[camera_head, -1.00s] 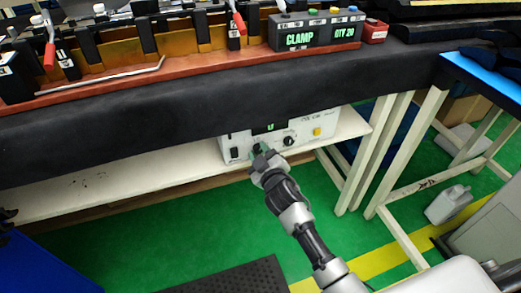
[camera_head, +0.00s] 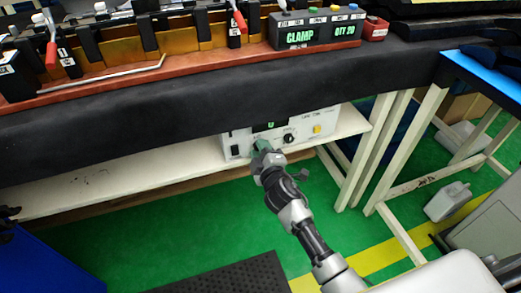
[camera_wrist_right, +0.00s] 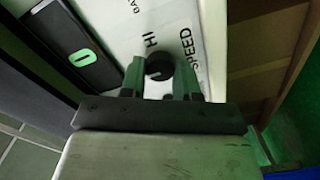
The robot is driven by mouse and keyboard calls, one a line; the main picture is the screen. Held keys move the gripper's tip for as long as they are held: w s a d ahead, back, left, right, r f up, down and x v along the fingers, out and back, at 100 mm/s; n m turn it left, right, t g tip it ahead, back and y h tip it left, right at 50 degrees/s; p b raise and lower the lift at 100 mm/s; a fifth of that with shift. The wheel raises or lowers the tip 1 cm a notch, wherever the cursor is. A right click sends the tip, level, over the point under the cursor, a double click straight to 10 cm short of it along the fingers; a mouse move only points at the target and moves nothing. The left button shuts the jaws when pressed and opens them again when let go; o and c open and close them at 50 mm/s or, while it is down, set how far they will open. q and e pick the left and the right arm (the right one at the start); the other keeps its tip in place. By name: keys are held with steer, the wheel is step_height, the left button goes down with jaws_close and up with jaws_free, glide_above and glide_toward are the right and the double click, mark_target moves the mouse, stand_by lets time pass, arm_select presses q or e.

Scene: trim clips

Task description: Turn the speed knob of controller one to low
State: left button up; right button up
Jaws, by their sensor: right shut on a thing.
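The controller (camera_head: 304,128) is a pale box with a dark display, on the white shelf under the bench. Its black round speed knob (camera_wrist_right: 158,67) sits between my right fingers in the right wrist view, beside the printed words HI and SPEED. A pale mark shows on the knob's face. My right gripper (camera_head: 262,147) is shut on this knob and hides most of it in the head view; its fingers also show in the wrist view (camera_wrist_right: 160,80). The display (camera_wrist_right: 80,58) shows a green 0-like sign. A dark shape at the head view's left edge may be my left gripper (camera_head: 8,222); its jaws are unclear.
The black-covered bench edge (camera_head: 130,118) overhangs the shelf (camera_head: 110,185) and the controller's top. A second black knob (camera_head: 289,138) and a yellow button (camera_head: 317,129) lie right of my gripper. White table legs (camera_head: 377,150) stand to the right. The green floor in front is mostly open.

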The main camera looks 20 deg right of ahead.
steer(key=shift+f, duration=0.1)
steer(key=o, duration=0.9)
steer(key=shift+s, duration=0.1)
arm_select(q)
steer(key=x, duration=0.2)
steer(key=p+x, duration=0.1)
steer(key=shift+s+f, duration=0.15)
steer(key=shift+f, duration=0.3)
arm_select(e)
steer(key=s, duration=1)
steer(key=shift+s+d+r, duration=0.2)
steer(key=shift+s+r, duration=0.05)
steer(key=shift+s, duration=0.1)
